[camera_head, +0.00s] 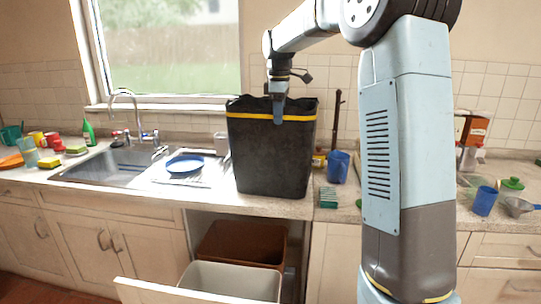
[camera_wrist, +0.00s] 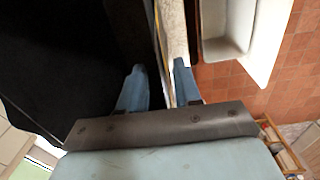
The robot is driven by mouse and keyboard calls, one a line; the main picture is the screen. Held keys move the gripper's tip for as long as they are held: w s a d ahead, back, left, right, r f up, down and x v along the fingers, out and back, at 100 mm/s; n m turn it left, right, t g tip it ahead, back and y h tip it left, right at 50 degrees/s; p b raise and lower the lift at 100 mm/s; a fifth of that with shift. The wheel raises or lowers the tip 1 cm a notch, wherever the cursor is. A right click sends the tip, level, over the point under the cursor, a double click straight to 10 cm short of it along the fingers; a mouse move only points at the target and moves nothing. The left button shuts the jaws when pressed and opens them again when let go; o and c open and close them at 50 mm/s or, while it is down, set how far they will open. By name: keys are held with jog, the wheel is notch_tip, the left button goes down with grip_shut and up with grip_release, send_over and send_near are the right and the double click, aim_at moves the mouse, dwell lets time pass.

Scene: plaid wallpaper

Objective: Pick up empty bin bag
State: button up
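The black bin bag (camera_head: 272,160) with a yellow band near its top stands upright and open-mouthed on the counter, right of the sink. In the wrist view its dark interior (camera_wrist: 65,55) fills the left side. My gripper (camera_head: 279,110) points down at the front rim, with one blue finger in front of the yellow band. In the wrist view my gripper (camera_wrist: 160,75) has its fingers apart, one over the dark interior and one outside. The rim runs between them. A gap shows beside the rim, so it does not look pinched. The bag's contents are hidden.
Below, a pulled-out drawer holds a brown bin (camera_head: 240,244) and a pale bin (camera_head: 232,281). A blue plate (camera_head: 185,164) lies by the sink (camera_head: 120,165). A blue cup (camera_head: 338,166) and green sponge (camera_head: 328,197) are close on the bag's right.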

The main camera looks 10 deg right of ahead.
jog(key=shift+f, duration=1.4)
grip_shut()
